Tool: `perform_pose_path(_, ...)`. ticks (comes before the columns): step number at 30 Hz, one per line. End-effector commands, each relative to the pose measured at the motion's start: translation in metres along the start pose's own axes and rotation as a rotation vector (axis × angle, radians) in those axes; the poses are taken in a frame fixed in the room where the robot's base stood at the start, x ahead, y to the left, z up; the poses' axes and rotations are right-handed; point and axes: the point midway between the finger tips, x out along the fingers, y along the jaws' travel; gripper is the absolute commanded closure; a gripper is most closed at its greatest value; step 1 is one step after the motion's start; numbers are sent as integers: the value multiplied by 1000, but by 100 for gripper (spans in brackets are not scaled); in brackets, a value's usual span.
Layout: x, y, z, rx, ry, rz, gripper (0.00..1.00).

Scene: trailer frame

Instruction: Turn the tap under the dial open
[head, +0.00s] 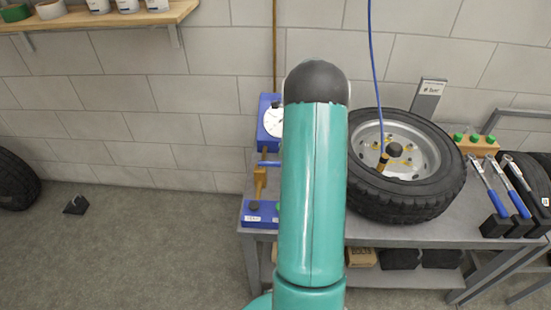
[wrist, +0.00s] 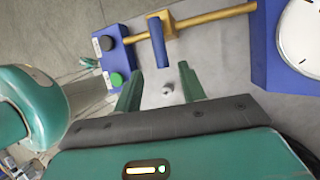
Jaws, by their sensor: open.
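The tap is a blue lever (wrist: 158,45) on a brass pipe (wrist: 215,17) in the wrist view. The lever stands across the pipe, its free end towards my gripper (wrist: 159,72). My gripper is open, its two green fingers apart, with the lever's end near the gap between the fingertips. I cannot tell whether they touch. The white dial (wrist: 303,38) on its blue housing is at the right edge. In the head view the dial (head: 272,122) is above the tap (head: 268,163), left of my arm, which hides my gripper.
A blue box (wrist: 116,62) with a black and a green knob sits at the pipe's other end. In the head view a tyre (head: 440,198) lies on the grey bench (head: 385,232), right of my arm. A thin blue hose (head: 373,60) hangs down to the wheel. The floor at left is mostly clear.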

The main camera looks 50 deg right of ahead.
Motion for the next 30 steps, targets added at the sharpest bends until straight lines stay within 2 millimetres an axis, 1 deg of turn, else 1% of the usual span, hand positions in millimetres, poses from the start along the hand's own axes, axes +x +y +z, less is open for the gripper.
perform_pose_path(1,13,1,1,-1,-1,5,59)
perform_pose_path(3,26,0,2,-1,-1,4,59)
perform_pose_path(6,42,0,2,-1,-1,4,59)
perform_pose_path(9,53,-1,3,-2,-1,2,59)
perform_pose_path(13,60,-1,4,-2,-1,2,59)
perform_pose_path(20,61,-1,4,-2,0,1,59)
perform_pose_path(21,61,-1,4,-2,0,1,63)
perform_pose_path(23,60,-1,4,-2,0,1,75)
perform_pose_path(24,60,-1,4,-2,0,1,83)
perform_pose_path(27,60,-1,4,-2,0,1,100)
perform_pose_path(30,60,-1,4,-2,0,1,100)
